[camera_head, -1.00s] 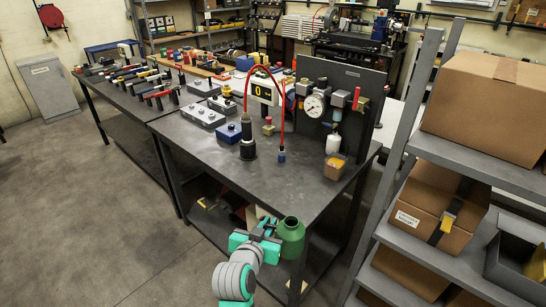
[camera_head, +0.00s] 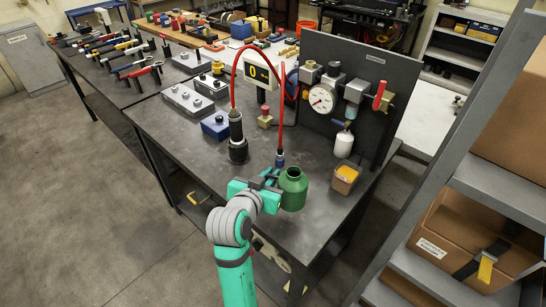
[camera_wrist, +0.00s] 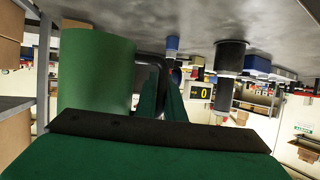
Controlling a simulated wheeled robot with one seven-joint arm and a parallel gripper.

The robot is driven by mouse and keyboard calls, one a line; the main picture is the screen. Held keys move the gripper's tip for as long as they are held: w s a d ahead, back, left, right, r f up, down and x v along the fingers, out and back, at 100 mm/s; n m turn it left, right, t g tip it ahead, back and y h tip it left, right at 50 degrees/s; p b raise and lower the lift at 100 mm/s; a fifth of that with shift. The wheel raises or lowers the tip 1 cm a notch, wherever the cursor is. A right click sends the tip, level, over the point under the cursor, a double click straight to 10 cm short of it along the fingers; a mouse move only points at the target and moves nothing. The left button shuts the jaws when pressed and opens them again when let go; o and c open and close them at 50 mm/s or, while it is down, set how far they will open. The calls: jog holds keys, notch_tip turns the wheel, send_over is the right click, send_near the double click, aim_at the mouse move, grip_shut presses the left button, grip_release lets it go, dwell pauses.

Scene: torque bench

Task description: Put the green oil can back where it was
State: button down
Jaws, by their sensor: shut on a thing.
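The green oil can (camera_head: 292,188) is upright with its open neck up, in front of the right part of the bench top (camera_head: 190,143) in the head view. My gripper (camera_head: 270,179) is at the can's left side, shut on it. In the wrist view the can (camera_wrist: 97,70) is a large green cylinder left of the fingers (camera_wrist: 163,95), with a dark handle-like part between them. I cannot tell whether the can's base touches the bench.
A black cylinder with a red hose (camera_head: 237,140) stands left of the can. An orange-filled cup (camera_head: 345,178) and a white bottle (camera_head: 343,144) stand to its right, by the gauge panel (camera_head: 350,95). A shelf rack with boxes (camera_head: 465,235) is at the right.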

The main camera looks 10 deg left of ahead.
jog(key=shift+w+f, duration=0.2)
jog(key=shift+f, duration=0.5)
jog(key=shift+w+f, duration=0.2)
jog(key=shift+f, duration=0.5)
jog(key=shift+w+f, duration=0.2)
jog(key=shift+f, duration=0.5)
jog(key=shift+s+a+f, duration=0.1)
jog(key=shift+a+f, duration=0.05)
jog(key=shift+f, duration=0.3)
jog(key=shift+s+a+f, duration=0.1)
jog(key=shift+f, duration=0.35)
jog(key=shift+d+f, duration=0.3)
jog(key=shift+f, duration=0.05)
jog(key=shift+a+f, duration=0.1)
jog(key=shift+f, duration=0.45)
jog(key=c, duration=1.8)
grip_release()
jog(key=v, duration=1)
jog(key=shift+s+r, duration=0.1)
jog(key=shift+s, duration=0.25)
jog(key=shift+w, duration=0.15)
